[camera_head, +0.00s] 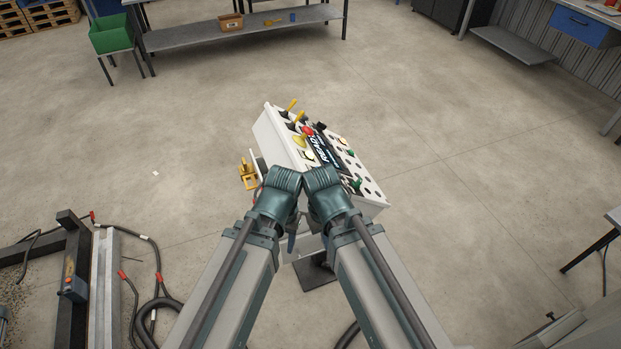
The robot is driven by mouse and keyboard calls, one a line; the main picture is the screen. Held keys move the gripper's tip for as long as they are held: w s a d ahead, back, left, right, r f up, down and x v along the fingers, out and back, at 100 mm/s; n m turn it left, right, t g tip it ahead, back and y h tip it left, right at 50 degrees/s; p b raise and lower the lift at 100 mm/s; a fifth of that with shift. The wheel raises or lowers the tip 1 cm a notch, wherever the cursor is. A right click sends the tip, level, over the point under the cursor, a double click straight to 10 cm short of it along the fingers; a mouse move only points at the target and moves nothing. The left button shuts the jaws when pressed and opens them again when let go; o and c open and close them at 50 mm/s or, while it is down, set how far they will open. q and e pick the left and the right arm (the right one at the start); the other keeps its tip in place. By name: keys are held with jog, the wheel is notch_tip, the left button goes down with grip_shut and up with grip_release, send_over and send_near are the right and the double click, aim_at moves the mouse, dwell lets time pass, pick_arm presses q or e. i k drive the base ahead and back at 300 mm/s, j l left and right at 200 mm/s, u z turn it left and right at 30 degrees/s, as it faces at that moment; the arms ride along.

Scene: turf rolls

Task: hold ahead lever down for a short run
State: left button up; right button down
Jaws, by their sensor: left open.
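A white control console (272,132) stands tilted in the middle of the head view. Its top carries yellow-handled levers (292,105), a red knob (308,131), a dark panel with white lettering (322,149) and green knobs. The lettering is too small to read surely, so I cannot tell which lever is the ahead lever. My left gripper (302,163) is open at the console's near edge, mostly hidden by its own wrist. I cannot tell whether it touches a lever. My right wrist is beside it, over the near part of the console, and its fingers are hidden.
A yellow fitting (248,174) sits left of the console. A dark frame (72,262) and black hoses (158,300) lie at lower left. A grey bench (240,32) and a green bin (111,34) stand at the back. The floor right of the console is clear.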

aim_at(291, 106)
jog(key=l+u, duration=0.2)
jog(key=l, duration=0.3)
jog(key=l+u, duration=0.25)
jog(key=l, duration=0.3)
jog(key=k+l+u, duration=0.2)
jog(key=l, duration=0.3)
jog(key=i, duration=0.05)
